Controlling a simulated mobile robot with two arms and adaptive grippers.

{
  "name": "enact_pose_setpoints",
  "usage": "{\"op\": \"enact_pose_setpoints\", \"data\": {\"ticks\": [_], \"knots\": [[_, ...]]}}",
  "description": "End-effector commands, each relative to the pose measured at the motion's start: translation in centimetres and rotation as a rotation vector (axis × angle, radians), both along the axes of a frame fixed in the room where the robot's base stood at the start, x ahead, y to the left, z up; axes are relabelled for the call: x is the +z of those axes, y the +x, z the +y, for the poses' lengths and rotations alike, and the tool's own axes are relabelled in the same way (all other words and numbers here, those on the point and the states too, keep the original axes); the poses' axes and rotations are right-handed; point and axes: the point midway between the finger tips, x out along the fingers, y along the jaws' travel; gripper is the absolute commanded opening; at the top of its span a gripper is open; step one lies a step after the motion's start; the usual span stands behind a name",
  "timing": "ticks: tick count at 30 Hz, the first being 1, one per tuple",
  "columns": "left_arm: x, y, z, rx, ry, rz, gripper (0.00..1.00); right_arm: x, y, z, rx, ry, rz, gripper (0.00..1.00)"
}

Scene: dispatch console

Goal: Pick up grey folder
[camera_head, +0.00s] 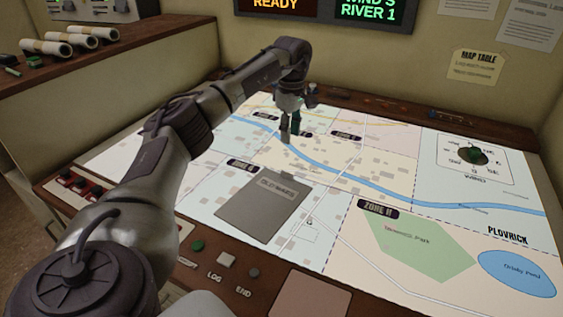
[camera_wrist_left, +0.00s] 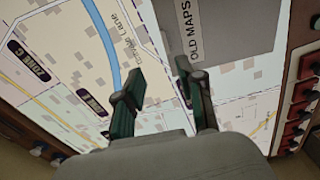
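The grey folder (camera_head: 260,212), labelled OLD MAPS, lies flat on the lit map table (camera_head: 335,250), left of its middle. It also shows at the upper right of the left wrist view (camera_wrist_left: 238,28), partly cut off by the frame. My left gripper (camera_head: 288,138) points down over the map, beyond the folder's far edge. In the left wrist view its two fingers (camera_wrist_left: 160,74) are apart with only map between them. One fingertip appears close to the folder's label end in that view; I cannot tell the height gap. My right gripper is not in view.
Red buttons (camera_head: 78,184) line the table's left edge, and LOG and END buttons (camera_head: 226,259) its front edge. A round dark item (camera_head: 475,155) sits on the wind dial at right. Rolled papers (camera_head: 68,42) lie on the left shelf. The map around the folder is clear.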

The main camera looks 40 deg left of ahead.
Motion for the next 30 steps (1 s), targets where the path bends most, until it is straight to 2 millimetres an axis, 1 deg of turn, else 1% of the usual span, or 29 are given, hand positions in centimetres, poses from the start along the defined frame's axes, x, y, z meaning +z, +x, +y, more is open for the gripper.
{"op": "enact_pose_setpoints", "data": {"ticks": [1, 5, 9, 12, 19, 24, 25, 27, 30], "knots": [[-0.7, -0.1, 0.1, 0.000, 0.003, 0.007, 0.39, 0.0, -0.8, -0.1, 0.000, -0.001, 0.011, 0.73], [-3.2, -0.2, 0.1, 0.000, 0.003, 0.008, 0.39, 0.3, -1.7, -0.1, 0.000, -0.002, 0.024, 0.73], [-5.9, -0.2, 0.1, 0.000, 0.001, 0.006, 0.39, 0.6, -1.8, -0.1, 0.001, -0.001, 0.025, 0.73], [-7.3, -0.1, 0.0, 0.000, 0.001, 0.004, 0.39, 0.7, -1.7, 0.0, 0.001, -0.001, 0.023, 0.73], [-8.8, -0.3, 0.1, 0.001, 0.001, 0.003, 0.39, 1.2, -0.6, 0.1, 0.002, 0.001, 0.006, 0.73], [-11.3, -1.0, 0.5, 0.002, 0.001, 0.006, 0.39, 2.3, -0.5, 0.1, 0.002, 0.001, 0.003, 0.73], [-11.9, -0.9, 0.4, 0.001, 0.000, 0.006, 0.39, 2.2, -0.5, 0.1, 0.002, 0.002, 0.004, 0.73], [-12.7, -0.8, 0.4, 0.001, -0.001, 0.003, 0.39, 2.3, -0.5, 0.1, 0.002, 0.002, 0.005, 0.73], [-13.3, -0.8, 0.4, 0.001, -0.001, 0.003, 0.39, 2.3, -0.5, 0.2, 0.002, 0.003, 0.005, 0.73]]}}
